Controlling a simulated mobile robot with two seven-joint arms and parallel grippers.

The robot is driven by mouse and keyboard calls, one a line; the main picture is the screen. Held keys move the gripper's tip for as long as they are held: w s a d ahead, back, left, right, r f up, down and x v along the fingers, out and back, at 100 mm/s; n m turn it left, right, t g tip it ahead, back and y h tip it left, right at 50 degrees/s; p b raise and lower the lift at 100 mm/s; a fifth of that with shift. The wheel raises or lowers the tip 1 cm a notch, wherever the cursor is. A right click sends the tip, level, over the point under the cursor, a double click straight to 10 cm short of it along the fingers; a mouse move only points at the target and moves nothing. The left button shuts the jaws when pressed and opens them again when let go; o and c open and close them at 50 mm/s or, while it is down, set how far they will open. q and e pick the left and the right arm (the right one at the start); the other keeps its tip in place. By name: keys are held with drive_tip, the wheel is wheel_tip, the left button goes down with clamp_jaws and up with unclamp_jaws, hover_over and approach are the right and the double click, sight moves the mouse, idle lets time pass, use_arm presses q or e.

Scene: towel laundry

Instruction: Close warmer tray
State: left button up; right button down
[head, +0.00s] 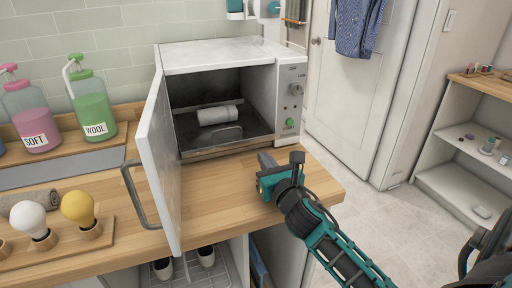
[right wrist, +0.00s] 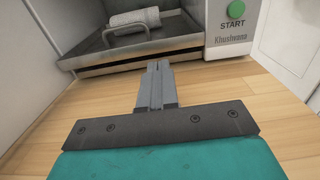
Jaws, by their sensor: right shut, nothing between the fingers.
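The towel warmer (head: 217,57) stands on the wooden counter with its door (head: 158,150) swung open to the left. Its dark tray (head: 184,126) sits inside the cavity, with a metal handle (head: 228,135) at its front. A rolled light towel (head: 217,114) lies on the tray. In the right wrist view the tray's front edge (right wrist: 92,61) shows at the opening, below the handle (right wrist: 125,32). My right gripper (head: 264,160) is shut and empty, just above the counter in front of the warmer. Its closed fingers (right wrist: 158,70) point at the tray front. I cannot see my left gripper.
A green START button (head: 290,123) is on the warmer's right panel. Soap bottles (head: 92,105) stand at the left. A yellow bulb (head: 78,207) and a white bulb (head: 28,217) stand on a wooden board. The open door has a handle (head: 135,195) sticking out. Counter between door and gripper is clear.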

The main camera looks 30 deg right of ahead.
sight(253, 140)
drive_tip(key=x, duration=0.6)
drive_tip(key=shift+w, duration=0.3)
drive_tip(key=x, duration=0.4)
drive_tip(key=shift+b, duration=0.4)
drive_tip(key=shift+d+r, duration=0.1)
drive_tip(key=shift+r, duration=0.2)
